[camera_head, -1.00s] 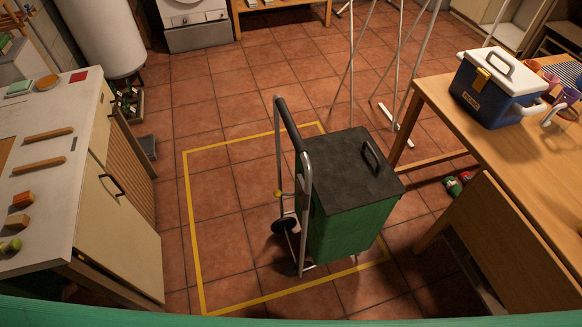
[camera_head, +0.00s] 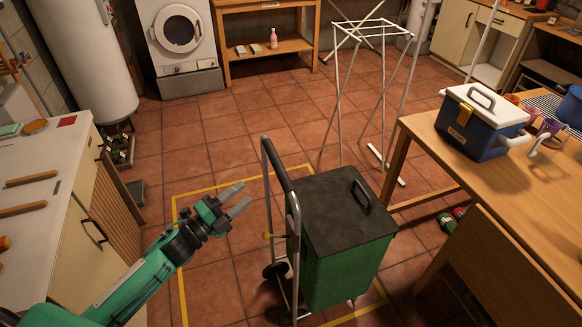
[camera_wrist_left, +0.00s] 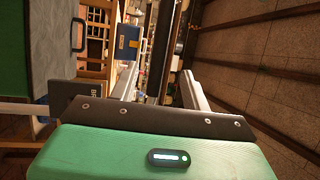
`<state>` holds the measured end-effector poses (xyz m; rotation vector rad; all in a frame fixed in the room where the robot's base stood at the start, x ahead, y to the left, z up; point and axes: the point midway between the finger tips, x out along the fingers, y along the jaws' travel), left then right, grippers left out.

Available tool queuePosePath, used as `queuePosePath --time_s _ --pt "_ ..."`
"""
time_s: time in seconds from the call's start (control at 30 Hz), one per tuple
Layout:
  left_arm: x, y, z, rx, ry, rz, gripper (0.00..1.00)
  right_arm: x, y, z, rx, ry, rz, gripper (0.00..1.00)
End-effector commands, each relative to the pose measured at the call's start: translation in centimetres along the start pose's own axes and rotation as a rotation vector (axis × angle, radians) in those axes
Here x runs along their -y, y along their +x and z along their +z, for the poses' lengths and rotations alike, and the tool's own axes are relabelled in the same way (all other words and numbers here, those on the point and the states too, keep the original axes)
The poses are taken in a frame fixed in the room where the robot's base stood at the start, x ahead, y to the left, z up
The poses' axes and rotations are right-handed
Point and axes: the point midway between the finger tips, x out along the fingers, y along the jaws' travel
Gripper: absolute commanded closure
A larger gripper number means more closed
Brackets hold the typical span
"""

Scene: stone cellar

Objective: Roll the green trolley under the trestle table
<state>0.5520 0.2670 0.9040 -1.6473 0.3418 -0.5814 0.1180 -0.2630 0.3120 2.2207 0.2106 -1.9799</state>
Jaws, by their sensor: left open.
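The green trolley (camera_head: 340,268) stands upright on the tiled floor in the head view, with a dark lid and a tall grey tube handle (camera_head: 275,165) on its left side. It stands partly inside a yellow floor outline. The wooden trestle table (camera_head: 490,186) is to its right, apart from it. My left gripper (camera_head: 244,195) is open and empty, left of the trolley handle and apart from it. In the left wrist view the trolley's green side (camera_wrist_left: 18,70) shows at the left edge. My right gripper is not in view.
A blue and white cooler box (camera_head: 482,122) and several cups stand on the table. A white drying rack (camera_head: 355,85) stands behind the trolley. Red and green items (camera_head: 450,218) lie on the floor by the table. A counter (camera_head: 50,180) stands at left. Floor inside the yellow outline (camera_head: 180,260) is mostly clear.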

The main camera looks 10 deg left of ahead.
Motion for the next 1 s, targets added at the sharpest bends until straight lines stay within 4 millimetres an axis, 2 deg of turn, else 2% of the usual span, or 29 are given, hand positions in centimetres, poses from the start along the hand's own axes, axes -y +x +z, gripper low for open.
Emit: queuePosePath --time_s 0.17,0.33,0.7,0.9,1.0 --pt "0.5 1.3 -0.1 -0.007 0.007 -0.006 0.52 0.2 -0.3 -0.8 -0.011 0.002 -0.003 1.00" --pt "0.6 3.9 -0.1 -0.005 0.006 -0.006 0.52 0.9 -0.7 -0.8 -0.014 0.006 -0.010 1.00" --pt "0.6 10.4 -0.1 -0.003 0.004 -0.006 0.52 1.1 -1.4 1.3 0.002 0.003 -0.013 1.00" --pt "0.4 12.8 -0.1 -0.003 0.004 -0.004 0.52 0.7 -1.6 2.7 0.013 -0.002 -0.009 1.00" --pt "0.3 13.5 -0.2 -0.004 0.004 -0.003 0.52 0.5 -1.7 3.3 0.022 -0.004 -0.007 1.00"
